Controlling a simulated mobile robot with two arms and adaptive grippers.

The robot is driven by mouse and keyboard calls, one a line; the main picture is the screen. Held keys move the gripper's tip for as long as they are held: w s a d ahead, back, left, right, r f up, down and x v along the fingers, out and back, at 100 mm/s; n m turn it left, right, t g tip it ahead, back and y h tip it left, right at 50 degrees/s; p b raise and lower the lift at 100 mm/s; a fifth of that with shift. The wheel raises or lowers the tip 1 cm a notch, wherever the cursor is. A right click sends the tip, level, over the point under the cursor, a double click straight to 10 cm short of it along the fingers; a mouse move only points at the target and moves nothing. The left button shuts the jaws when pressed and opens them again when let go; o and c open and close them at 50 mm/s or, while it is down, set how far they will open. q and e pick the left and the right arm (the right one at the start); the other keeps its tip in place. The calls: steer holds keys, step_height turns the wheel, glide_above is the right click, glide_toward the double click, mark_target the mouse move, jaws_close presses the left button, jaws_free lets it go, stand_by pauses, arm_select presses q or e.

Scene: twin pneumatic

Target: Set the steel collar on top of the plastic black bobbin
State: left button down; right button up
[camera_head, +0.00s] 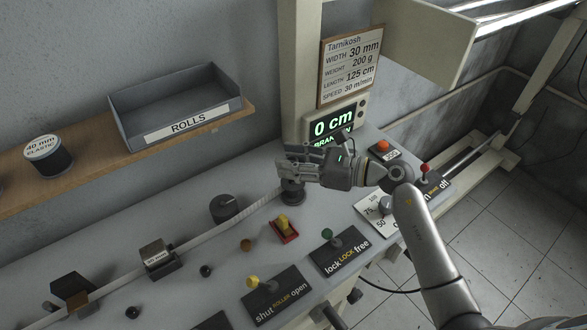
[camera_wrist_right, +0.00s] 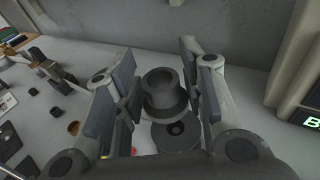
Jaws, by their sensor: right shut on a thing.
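My right gripper (camera_head: 289,164) reaches in from the right, above a short dark cylinder with a wide base, which appears to be the black bobbin (camera_head: 292,194). In the right wrist view a grey, hollow, flanged piece, apparently the steel collar (camera_wrist_right: 161,86), stands upright between the fingers (camera_wrist_right: 165,88), which are shut on it. A dark disc with a central hole (camera_wrist_right: 177,134) shows just below this piece; it looks like the bobbin's top. The fingers hide the collar in the head view, and I cannot tell whether it touches the bobbin. My left gripper is not in view.
A white tape runs left from the bobbin past a dark knob (camera_head: 224,206) and a metal block (camera_head: 157,255). A red-and-yellow switch (camera_head: 285,229) and lever plates (camera_head: 340,251) stand in front. A display (camera_head: 336,124) stands behind, right of the bobbin.

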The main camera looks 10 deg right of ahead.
mark_target(293, 183)
step_height(293, 183, down, 3)
steer(key=shift+w+d+p, duration=0.15)
steer(key=shift+p, duration=0.45)
steer(key=shift+f, duration=0.2)
steer(key=shift+f, duration=0.1)
steer(key=shift+f+b, duration=0.25)
steer(key=shift+b, duration=0.2)
steer(key=o, duration=1.1)
steer(key=shift+r, duration=0.1)
